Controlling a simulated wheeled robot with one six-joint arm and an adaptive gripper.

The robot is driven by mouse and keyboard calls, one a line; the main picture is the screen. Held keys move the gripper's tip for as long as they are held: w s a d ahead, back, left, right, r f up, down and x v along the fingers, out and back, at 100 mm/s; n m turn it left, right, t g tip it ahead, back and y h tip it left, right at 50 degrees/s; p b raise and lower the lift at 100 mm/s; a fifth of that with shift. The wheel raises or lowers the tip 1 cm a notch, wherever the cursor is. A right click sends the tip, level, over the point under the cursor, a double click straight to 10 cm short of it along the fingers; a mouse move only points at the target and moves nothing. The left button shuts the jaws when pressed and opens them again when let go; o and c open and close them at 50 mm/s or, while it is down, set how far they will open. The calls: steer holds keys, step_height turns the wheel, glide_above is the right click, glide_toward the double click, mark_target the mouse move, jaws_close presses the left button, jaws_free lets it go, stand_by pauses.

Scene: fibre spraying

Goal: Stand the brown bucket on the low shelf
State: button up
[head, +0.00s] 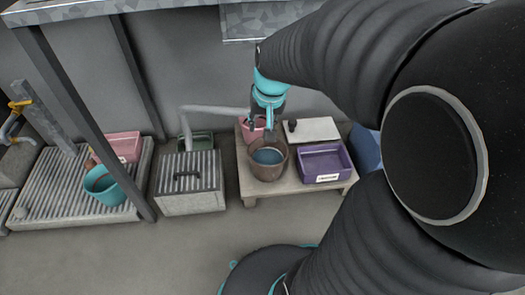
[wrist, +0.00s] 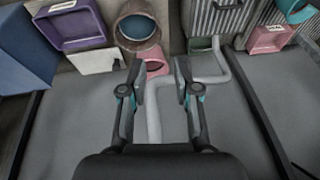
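The brown bucket (head: 268,172) stands upright near the front edge of the low wooden shelf (head: 243,178), with blue-grey contents inside. It also shows in the wrist view (wrist: 152,44), near the top. My gripper (wrist: 158,80) is open, with nothing between its fingers. In the head view my gripper (head: 268,118) hangs above and behind the bucket, apart from it as far as I can tell. It partly covers a pink bucket (head: 247,132) at the back of the shelf.
A purple tray (head: 322,168) and a white board (head: 318,128) share the shelf, right of the bucket. A ribbed grey box (head: 190,190) stands left of it. A slatted platform (head: 55,180) holds a teal bucket (head: 103,187) and a pink container (head: 124,145).

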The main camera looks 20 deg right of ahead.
steer(key=s+a+r+n+t, duration=0.1)
steer(key=s+a+r+n, duration=0.1)
steer(key=s, duration=0.5)
steer(key=s+a+r+n+t, duration=0.1)
steer(key=s+a+r, duration=0.3)
steer(key=s, duration=0.3)
steer(key=shift+s+r+n, duration=0.2)
steer(key=shift+s+n, duration=0.05)
steer(key=shift+n, duration=0.15)
step_height(320, 180, up, 5)
steer(key=p, duration=0.4)
steer(key=shift+f+p, duration=0.1)
steer(key=shift+p, duration=0.3)
